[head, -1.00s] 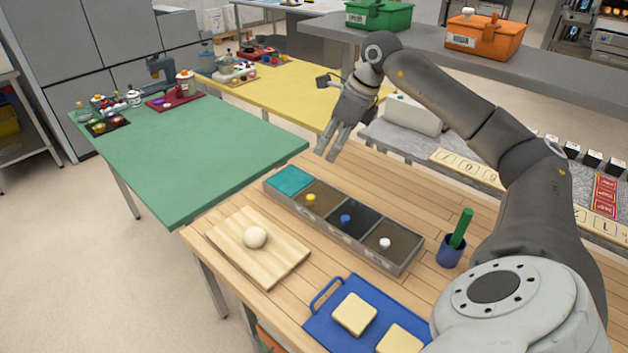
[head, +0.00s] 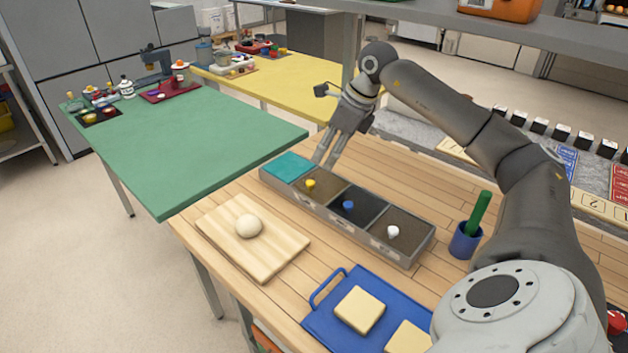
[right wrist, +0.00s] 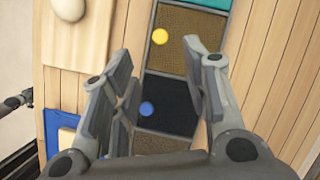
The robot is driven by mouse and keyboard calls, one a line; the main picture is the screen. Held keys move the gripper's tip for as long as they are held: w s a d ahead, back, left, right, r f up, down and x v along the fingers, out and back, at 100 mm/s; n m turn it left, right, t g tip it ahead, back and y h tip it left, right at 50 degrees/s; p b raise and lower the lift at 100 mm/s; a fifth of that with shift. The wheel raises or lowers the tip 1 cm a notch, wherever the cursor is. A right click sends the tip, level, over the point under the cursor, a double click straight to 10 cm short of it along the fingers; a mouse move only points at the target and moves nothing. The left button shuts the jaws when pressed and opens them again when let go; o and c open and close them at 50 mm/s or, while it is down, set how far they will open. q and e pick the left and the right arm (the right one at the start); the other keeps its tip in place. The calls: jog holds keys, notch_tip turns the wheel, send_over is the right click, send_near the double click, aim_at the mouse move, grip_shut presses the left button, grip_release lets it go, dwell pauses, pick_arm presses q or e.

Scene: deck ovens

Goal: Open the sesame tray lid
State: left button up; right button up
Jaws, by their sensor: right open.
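A long grey tray box (head: 372,246) on the wooden table has several compartments in a row. One end is teal (head: 287,167). Beside it are a brown lid with a yellow knob (head: 310,184), a black lid with a blue knob (head: 347,205) and a brown lid with a white knob (head: 392,231). I cannot tell which is sesame. My right gripper (head: 326,164) is open and empty above the tray's far edge, near the yellow-knob lid. In the right wrist view its spread fingers (right wrist: 165,68) frame the yellow knob (right wrist: 160,36) and blue knob (right wrist: 147,109). My left gripper is not seen.
A cutting board (head: 275,255) with a dough ball (head: 248,226) lies in front of the tray. A blue tray (head: 322,318) with pale slabs is nearer. A blue cup (head: 464,242) holding a green stick stands right of the tray. A grey shelf (head: 440,22) spans behind.

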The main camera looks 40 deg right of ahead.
aim_at(311, 182)
jog(key=p+x, duration=0.1)
jog(key=x, duration=0.8)
jog(key=shift+w+f, duration=0.15)
jog(key=shift+f, duration=0.2)
grip_shut()
